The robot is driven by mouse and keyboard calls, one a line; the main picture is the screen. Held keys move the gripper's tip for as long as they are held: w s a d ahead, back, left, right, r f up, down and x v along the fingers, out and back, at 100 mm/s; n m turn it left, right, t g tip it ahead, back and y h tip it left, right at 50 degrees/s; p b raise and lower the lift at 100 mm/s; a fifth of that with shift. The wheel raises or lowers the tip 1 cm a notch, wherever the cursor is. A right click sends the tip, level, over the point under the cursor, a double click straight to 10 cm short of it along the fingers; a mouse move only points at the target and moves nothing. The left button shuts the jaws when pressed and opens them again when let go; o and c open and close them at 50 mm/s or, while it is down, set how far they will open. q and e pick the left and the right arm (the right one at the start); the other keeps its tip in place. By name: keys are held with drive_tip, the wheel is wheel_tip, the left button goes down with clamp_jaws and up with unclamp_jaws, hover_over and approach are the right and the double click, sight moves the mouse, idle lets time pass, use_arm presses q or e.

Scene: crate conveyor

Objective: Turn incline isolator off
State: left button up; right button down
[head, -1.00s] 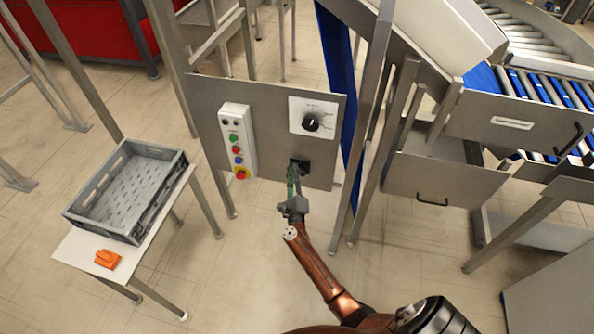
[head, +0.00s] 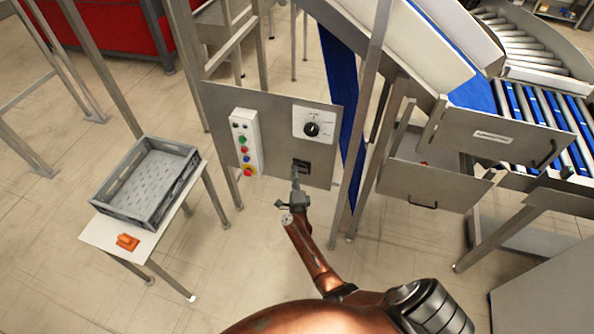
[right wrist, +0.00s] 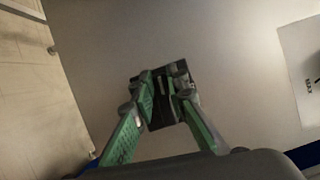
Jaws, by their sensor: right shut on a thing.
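A grey panel (head: 275,150) stands in the middle of the head view. A small black switch box (head: 302,165), which looks like the isolator, sits at its lower right, under a white dial plate. My right gripper (head: 296,176) reaches up to this box from below. In the right wrist view, the gripper's green fingers (right wrist: 165,102) are on both sides of the black isolator's handle (right wrist: 158,88) and closed on it. The fingers partly hide the handle, so its exact angle is hard to tell. My left gripper is not in view.
On the same panel are the dial (head: 312,129) and a white button box (head: 245,143) with a red-and-yellow stop. A grey crate (head: 112,208) and an orange object (head: 128,242) rest on a small table at left. A steel post (head: 362,130) stands right of the panel.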

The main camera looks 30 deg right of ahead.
drive_tip(key=shift+w+a+n+p, duration=0.1)
drive_tip(key=shift+a+n+p, duration=0.05)
drive_tip(key=shift+n+p, duration=0.5)
drive_tip(key=shift+f, duration=0.1)
drive_tip(key=c, duration=2.2)
unclamp_jaws()
drive_tip(key=o, duration=0.3)
drive_tip(key=v, duration=0.7)
drive_tip(key=shift+s, duration=0.3)
